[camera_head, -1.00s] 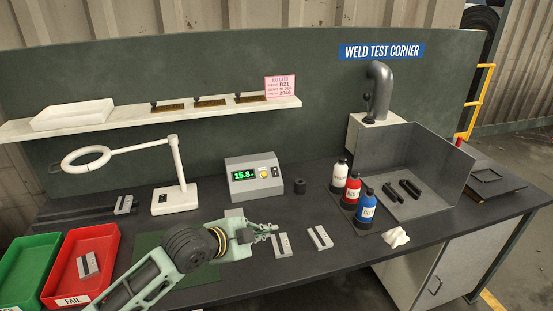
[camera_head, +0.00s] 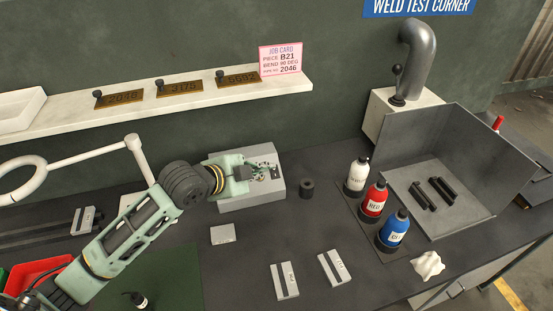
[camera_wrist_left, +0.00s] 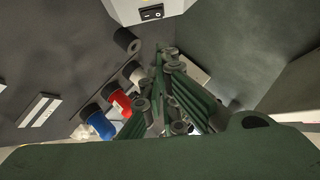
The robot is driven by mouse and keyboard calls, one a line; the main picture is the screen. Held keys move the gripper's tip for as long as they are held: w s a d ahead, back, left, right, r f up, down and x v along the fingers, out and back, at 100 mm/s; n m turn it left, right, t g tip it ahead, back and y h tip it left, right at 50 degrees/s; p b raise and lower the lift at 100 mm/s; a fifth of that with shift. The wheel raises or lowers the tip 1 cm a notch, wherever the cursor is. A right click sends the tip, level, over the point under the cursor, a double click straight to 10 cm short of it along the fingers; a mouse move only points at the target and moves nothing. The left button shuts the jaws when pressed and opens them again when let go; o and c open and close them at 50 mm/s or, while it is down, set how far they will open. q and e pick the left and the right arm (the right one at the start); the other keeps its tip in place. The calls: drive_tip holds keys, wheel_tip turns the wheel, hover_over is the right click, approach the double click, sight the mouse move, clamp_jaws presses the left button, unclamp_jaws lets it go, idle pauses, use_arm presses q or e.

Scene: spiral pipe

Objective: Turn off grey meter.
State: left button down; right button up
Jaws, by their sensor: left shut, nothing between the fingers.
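The grey meter (camera_head: 245,204) stands at the back of the dark workbench, under the shelf. My left gripper (camera_head: 268,173) is shut and empty, in front of the meter's upper face in the head view. The hand and forearm hide the meter's display; a few controls show beside the fingers. In the left wrist view, the meter (camera_wrist_left: 128,10) shows at the top edge with a black rocker switch (camera_wrist_left: 152,13). The shut fingers (camera_wrist_left: 170,55) are below the switch in that picture, apart from it. I cannot tell whether the fingers touch the meter. My right gripper is not in view.
A black cylinder (camera_head: 307,188) stands right of the meter. White (camera_head: 357,178), red (camera_head: 373,201) and blue (camera_head: 392,233) bottles stand farther right, before a grey metal booth (camera_head: 455,170). Metal blocks lie in front. A lamp (camera_head: 95,153) stands left, behind my forearm.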

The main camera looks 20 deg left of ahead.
use_arm(q)
drive_tip(key=p, duration=0.4)
hover_over(275, 172)
drive_tip(key=s+d, duration=0.2)
drive_tip(key=s, duration=0.1)
wheel_tip(275, 172, down, 7)
drive_tip(key=shift+r, duration=0.1)
drive_tip(key=shift+w+a+f, duration=0.3)
drive_tip(key=shift+w+f, duration=0.05)
drive_tip(key=shift+f, duration=0.2)
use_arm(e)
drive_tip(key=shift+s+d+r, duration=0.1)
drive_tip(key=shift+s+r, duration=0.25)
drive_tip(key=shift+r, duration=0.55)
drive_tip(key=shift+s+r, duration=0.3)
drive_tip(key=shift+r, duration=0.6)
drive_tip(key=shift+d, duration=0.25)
